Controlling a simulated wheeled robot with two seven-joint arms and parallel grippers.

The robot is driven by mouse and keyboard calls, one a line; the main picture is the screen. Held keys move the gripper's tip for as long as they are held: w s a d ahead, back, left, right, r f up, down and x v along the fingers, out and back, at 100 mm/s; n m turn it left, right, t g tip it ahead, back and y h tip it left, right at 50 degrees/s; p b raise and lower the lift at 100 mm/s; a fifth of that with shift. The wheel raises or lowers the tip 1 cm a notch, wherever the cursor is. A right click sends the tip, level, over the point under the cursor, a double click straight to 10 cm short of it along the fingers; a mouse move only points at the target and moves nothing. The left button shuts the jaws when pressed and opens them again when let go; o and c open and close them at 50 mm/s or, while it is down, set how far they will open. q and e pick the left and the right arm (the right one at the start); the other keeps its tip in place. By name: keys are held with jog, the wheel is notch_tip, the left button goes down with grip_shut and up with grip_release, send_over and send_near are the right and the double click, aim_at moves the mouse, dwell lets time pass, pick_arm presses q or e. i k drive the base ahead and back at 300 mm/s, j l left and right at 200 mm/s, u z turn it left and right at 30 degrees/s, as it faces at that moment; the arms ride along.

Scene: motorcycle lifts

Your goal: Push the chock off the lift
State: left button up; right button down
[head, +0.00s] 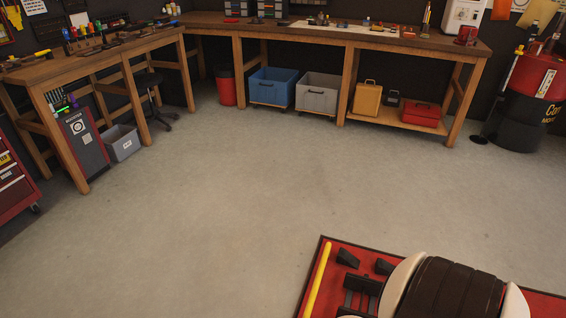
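The red lift deck (328,296) with a dark edge shows at the bottom right, cut off by the frame. A yellow bar (318,280) runs along its left side. Several black blocks lie on it: one wedge-like block (348,257) near the far left corner, a smaller one (384,267) to its right, and another (362,285) nearer. I cannot tell which is the chock. A rounded black ribbed shape (450,290) between white curved parts covers much of the deck; I cannot tell what it is. Neither gripper is in view.
Open concrete floor (220,210) lies left of and beyond the lift. Wooden workbenches (335,38) line the back and left. Below them are a blue bin (272,86), a grey bin (317,93) and a red toolbox (422,115). A black drum (518,120) stands at right.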

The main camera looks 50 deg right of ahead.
aim_at(344, 257)
jog(key=i+j, duration=0.15)
jog(key=i, duration=0.3)
jog(key=i+j+u, duration=0.1)
jog(key=i, duration=0.35)
jog(key=i+l+z, duration=0.1)
jog(key=i+z, duration=0.2)
jog(key=z, duration=0.15)
jog(key=i+z, duration=0.65)
jog(key=z, duration=0.2)
jog(key=i+j+z, duration=0.25)
jog(key=z, duration=0.15)
